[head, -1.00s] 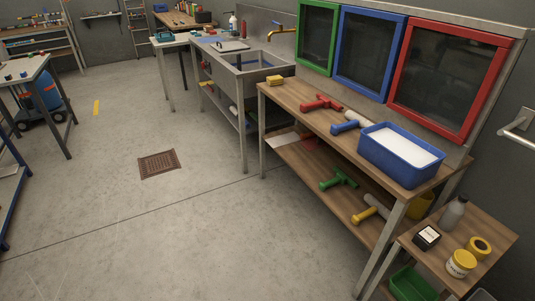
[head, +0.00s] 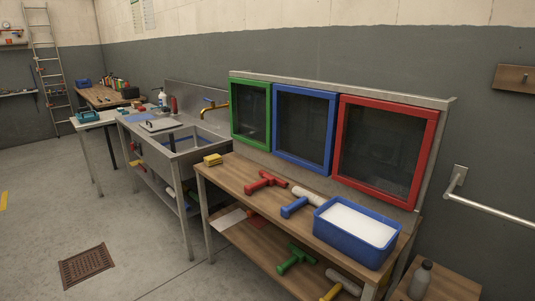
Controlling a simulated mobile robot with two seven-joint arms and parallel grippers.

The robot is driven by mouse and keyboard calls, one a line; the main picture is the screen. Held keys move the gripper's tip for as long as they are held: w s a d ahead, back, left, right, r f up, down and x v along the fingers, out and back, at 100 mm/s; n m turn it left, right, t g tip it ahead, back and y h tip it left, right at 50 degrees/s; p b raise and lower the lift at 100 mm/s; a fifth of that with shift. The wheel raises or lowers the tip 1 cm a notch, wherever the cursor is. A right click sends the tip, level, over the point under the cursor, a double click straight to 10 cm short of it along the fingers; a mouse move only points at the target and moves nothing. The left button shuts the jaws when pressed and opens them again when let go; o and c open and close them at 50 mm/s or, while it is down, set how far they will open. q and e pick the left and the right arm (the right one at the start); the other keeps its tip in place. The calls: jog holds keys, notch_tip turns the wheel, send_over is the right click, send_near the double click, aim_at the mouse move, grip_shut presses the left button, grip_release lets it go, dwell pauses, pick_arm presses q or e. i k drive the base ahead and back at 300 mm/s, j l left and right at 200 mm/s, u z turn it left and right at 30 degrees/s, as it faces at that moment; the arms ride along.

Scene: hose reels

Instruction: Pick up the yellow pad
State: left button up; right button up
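The yellow pad (head: 212,160) is a small yellow block with a darker underside. It lies at the left end of the wooden bench top (head: 238,186), near the sink. It is seen in the head view, left of the red-handled tool. Neither of my grippers shows in the head view.
On the bench are a red squeegee-like tool (head: 265,182), a blue one (head: 300,204) and a blue tub (head: 356,234) with white contents. Green, blue and red framed panels (head: 388,148) stand behind. A steel sink (head: 180,153) adjoins the bench.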

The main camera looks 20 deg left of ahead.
aim_at(214, 159)
jog(key=i+j+z, duration=0.15)
jog(key=j, duration=0.2)
jog(key=i+j+z, duration=0.1)
jog(key=j, duration=0.25)
jog(key=i+j+z, duration=0.15)
jog(key=j, duration=0.25)
jog(key=i+j+z, duration=0.1)
jog(key=j, duration=0.3)
jog(key=i+j+z, duration=0.15)
jog(key=j, duration=0.25)
jog(key=i, duration=0.1)
